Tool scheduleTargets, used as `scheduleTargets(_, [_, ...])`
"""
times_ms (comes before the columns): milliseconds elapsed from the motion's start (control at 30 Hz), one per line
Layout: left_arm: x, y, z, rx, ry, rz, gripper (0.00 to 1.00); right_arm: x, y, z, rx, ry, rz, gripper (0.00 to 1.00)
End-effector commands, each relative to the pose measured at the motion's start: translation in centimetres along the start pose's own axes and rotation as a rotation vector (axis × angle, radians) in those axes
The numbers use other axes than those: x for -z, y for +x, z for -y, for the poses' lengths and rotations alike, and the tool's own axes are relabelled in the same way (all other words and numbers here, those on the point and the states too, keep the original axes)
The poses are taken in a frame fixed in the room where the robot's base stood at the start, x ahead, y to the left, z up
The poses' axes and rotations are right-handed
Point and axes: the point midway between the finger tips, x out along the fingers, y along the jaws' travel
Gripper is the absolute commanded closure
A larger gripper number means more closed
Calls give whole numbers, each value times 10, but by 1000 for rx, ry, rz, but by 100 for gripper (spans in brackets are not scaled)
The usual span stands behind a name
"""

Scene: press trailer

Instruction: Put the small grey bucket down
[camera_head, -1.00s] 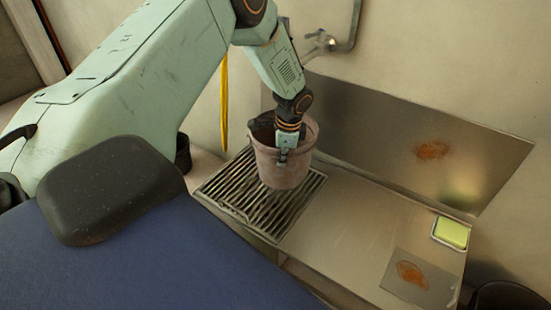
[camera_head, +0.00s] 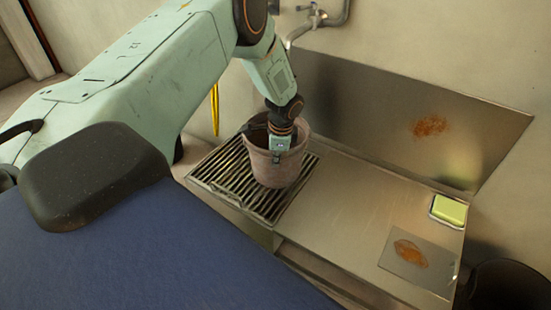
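The small grey bucket (camera_head: 276,168) stands upright over the right part of a slatted metal drain grate (camera_head: 222,180); its base appears to be at the grate, though I cannot tell for certain that it touches. My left gripper (camera_head: 279,152) comes down from above at the bucket's near rim. One finger part shows outside the bucket wall, and the rest is hidden by the wrist and the bucket. It appears shut on the rim. My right gripper is not in view.
A metal splashback (camera_head: 390,105) and tap (camera_head: 312,18) are behind. A dark bin (camera_head: 503,288) stands lower right.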

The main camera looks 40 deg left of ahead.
Motion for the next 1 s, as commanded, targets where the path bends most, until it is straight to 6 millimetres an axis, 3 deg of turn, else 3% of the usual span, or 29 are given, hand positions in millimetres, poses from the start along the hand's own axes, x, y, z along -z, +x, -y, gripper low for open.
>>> scheduleTargets(333, [0,1,0,0,0,0,72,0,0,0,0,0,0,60])
scheduleTargets(667, [0,-3,0,0,0,0,72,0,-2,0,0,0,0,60])
scheduleTargets(767, [0,-14,1,2,0,-1,72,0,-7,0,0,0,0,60])
scheduleTargets(1000, [0,-64,2,3,0,-2,72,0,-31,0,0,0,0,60])
